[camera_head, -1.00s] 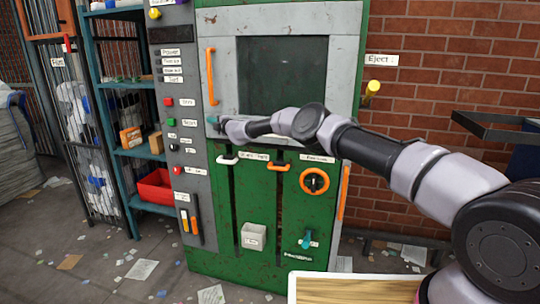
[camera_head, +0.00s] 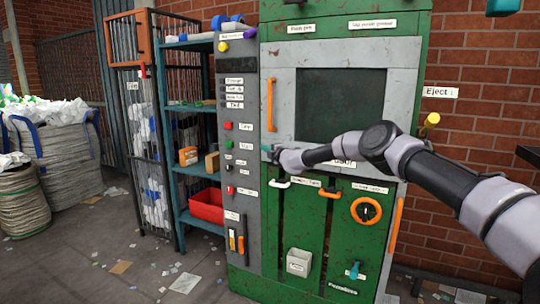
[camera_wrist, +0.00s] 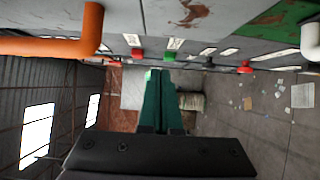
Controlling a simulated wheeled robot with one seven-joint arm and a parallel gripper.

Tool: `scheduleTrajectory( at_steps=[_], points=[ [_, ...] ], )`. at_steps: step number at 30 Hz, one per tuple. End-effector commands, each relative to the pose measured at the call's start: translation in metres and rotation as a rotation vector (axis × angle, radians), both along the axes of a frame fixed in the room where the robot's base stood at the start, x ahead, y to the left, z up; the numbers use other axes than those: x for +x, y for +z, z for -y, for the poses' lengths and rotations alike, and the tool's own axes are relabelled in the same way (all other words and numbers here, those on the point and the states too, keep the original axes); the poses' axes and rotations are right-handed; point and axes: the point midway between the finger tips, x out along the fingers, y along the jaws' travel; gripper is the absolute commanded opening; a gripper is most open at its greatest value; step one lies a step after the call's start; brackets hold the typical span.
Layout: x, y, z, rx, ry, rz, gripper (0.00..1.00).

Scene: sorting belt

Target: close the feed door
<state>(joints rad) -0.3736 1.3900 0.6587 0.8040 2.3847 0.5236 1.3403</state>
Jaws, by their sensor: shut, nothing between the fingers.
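The feed door appears to be the grey panel (camera_head: 284,92) with a dark window and an upright orange handle (camera_head: 270,104) on the green machine. It looks about flush with its frame, but I cannot tell whether a small gap is left. My gripper (camera_head: 267,149) is just below the handle, near the door's lower left corner. In the wrist view its teal fingers (camera_wrist: 158,76) are together with nothing between them. The orange handle (camera_wrist: 60,46) shows there at the left, apart from the fingers, and the grey door surface (camera_wrist: 180,14) lies along the top.
A grey control column (camera_head: 240,130) with buttons stands left of the door. Beyond it are a blue shelf (camera_head: 190,106) with a red bin (camera_head: 207,206) and a wire cage (camera_head: 142,110). An orange-ringed knob (camera_head: 366,210) is below the door. Floor space at the left is littered but open.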

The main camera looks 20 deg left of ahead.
Motion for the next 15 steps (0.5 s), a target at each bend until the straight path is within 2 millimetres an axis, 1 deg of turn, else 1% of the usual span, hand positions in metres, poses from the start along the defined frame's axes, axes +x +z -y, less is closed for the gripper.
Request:
scheduleTrajectory(
  at_steps=[5, 15],
  points=[
    [-0.015, 0.001, 0.01, -0.001, 0.001, -0.001, 0.0],
    [-0.054, 0.0, 0.036, -0.003, -0.001, -0.001, 0.0]
  ],
)
